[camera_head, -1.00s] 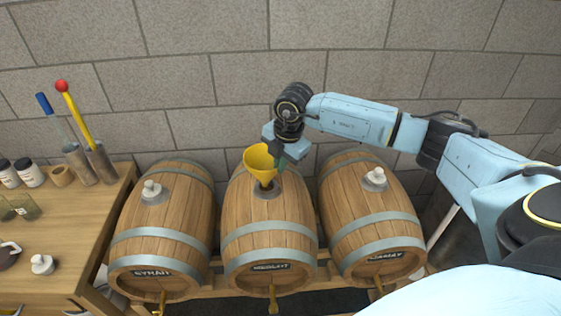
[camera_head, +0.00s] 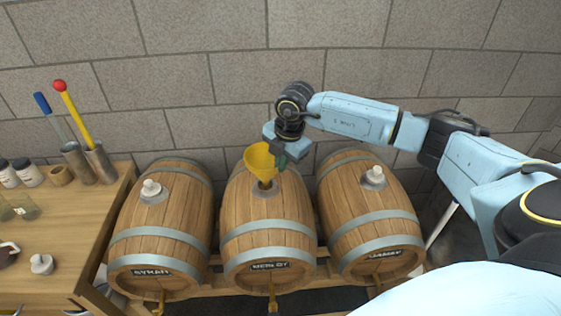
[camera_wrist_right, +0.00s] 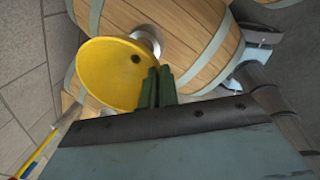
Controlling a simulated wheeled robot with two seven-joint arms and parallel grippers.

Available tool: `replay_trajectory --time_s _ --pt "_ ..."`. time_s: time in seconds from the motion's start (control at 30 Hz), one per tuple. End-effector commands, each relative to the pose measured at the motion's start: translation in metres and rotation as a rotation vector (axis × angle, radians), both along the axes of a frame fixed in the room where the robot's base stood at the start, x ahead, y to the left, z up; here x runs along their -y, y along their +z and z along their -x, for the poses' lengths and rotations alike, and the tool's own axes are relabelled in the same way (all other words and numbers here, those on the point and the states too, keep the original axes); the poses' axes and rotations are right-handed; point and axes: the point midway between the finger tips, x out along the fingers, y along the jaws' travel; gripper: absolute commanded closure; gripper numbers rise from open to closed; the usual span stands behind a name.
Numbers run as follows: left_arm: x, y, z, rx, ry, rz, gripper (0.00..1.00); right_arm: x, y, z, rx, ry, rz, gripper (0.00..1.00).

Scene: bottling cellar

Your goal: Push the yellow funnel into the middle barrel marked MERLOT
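The yellow funnel (camera_head: 258,159) stands over the bung hole on top of the middle barrel (camera_head: 245,210), whose label reads MERLOT. Its wide mouth faces up and leans a little, and its spout points down at the metal ring of the hole. How deep the spout sits is hard to tell. My right gripper (camera_head: 281,160) is at the funnel's right side. In the right wrist view its green fingers (camera_wrist_right: 158,88) are close together at the rim of the funnel (camera_wrist_right: 112,70), seemingly pinching its wall. My left gripper is not in view.
Barrels with white bungs stand on either side: SYRAH (camera_head: 160,220) at left, GAMAY (camera_head: 370,215) at right. A wooden table (camera_head: 60,255) at left holds jars, cups and tools with red and blue ends. A block wall (camera_head: 230,60) rises close behind.

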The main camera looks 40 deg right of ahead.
Motion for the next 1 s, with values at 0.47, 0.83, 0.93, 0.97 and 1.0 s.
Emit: replay_trajectory --time_s 0.47,0.83,0.93,0.97,1.0 --pt "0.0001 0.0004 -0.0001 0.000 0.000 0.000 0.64 -0.0004 0.0003 -0.0004 0.000 0.000 0.000 1.00" --pt "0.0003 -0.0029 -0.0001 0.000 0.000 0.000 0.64 -0.0004 -0.0044 -0.0003 0.000 0.000 0.000 1.00" --pt "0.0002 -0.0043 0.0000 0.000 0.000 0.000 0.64 -0.0004 -0.0064 -0.0004 0.001 0.000 0.000 1.00" --pt "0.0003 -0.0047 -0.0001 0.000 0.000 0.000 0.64 -0.0003 -0.0069 -0.0004 0.001 0.000 0.000 1.00" --pt "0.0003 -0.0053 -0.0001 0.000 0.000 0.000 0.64 -0.0003 -0.0078 -0.0004 0.001 0.000 0.000 1.00"
